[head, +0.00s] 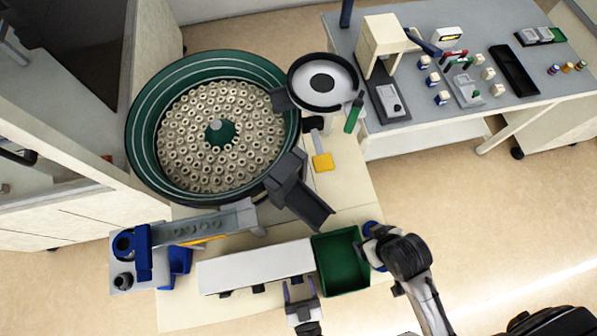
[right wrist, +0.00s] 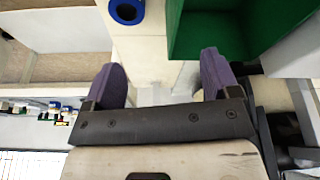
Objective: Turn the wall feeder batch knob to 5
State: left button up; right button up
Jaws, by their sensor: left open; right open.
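The large green bowl feeder (head: 136,140), full of small ring-shaped parts, stands at the left in the head view. In front of it is a long white box (head: 255,266) with small dark pieces along its front edge. I cannot make out a batch knob or its numbers. My left gripper (head: 299,287) is open and empty at the box's front right end; whether it touches the box is unclear. My right gripper (right wrist: 163,82) is open and empty near a green bin (right wrist: 200,38); in the head view, its arm is right of that bin (head: 341,262).
A blue ring-shaped piece (right wrist: 126,11) lies beside the green bin. A smaller bowl (head: 322,82) stands behind, and a grey chute (head: 300,200) juts out from the large bowl. A grey workbench (head: 440,112) with small items is at back right. Open floor (head: 500,210) lies at right.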

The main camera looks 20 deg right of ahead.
pick_arm(q)
jog(key=s, duration=1.3)
jog(key=shift+s+a, duration=0.35)
jog(key=shift+s, duration=0.05)
